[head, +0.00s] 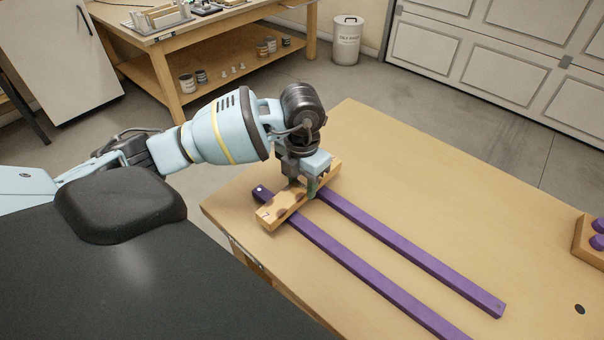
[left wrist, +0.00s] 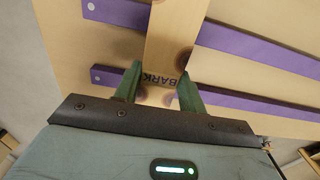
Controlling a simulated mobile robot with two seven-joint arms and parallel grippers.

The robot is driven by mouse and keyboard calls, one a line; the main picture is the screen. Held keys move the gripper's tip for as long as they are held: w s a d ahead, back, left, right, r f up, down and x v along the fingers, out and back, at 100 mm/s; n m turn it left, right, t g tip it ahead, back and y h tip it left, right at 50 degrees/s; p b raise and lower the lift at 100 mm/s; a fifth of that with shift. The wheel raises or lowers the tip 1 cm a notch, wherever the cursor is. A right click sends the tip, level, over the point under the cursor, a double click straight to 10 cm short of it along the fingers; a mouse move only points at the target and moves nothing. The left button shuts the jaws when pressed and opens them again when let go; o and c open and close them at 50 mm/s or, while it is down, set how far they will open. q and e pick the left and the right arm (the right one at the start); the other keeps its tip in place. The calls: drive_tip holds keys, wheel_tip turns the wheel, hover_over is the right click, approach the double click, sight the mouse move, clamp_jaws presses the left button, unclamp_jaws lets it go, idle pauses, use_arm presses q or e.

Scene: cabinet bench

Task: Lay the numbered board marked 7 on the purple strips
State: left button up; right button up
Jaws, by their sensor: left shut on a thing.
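A light wooden board (head: 284,210) with dark round patches lies across the far-left ends of two purple strips (head: 350,258). My left gripper (head: 312,185) is shut on the board near its middle, from above. In the left wrist view the board (left wrist: 172,50) runs between the two green fingers (left wrist: 158,88) and shows the letters BARK. The purple strips (left wrist: 235,47) pass beneath it on both sides. I cannot tell if the board touches the strips. My right gripper is not in view.
The strips run parallel along the wooden table (head: 480,200) toward the lower right. A wooden holder (head: 587,247) with purple pieces stands at the right edge. A second bench (head: 165,40) and a white bin (head: 347,42) stand behind. The table's right middle is clear.

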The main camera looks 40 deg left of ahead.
use_arm(q)
drive_tip(key=shift+f, duration=0.75)
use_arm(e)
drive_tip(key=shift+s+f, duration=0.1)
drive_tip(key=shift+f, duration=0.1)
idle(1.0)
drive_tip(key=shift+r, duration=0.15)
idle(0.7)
use_arm(q)
drive_tip(key=o, duration=1.2)
drive_tip(key=shift+c, duration=0.2)
drive_tip(key=shift+r+p, duration=2.1)
drive_tip(key=shift+r, duration=1.9)
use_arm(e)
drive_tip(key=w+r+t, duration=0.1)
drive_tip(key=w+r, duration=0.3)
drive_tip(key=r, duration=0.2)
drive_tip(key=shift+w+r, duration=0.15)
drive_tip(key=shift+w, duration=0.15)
use_arm(q)
drive_tip(key=shift+f, duration=0.1)
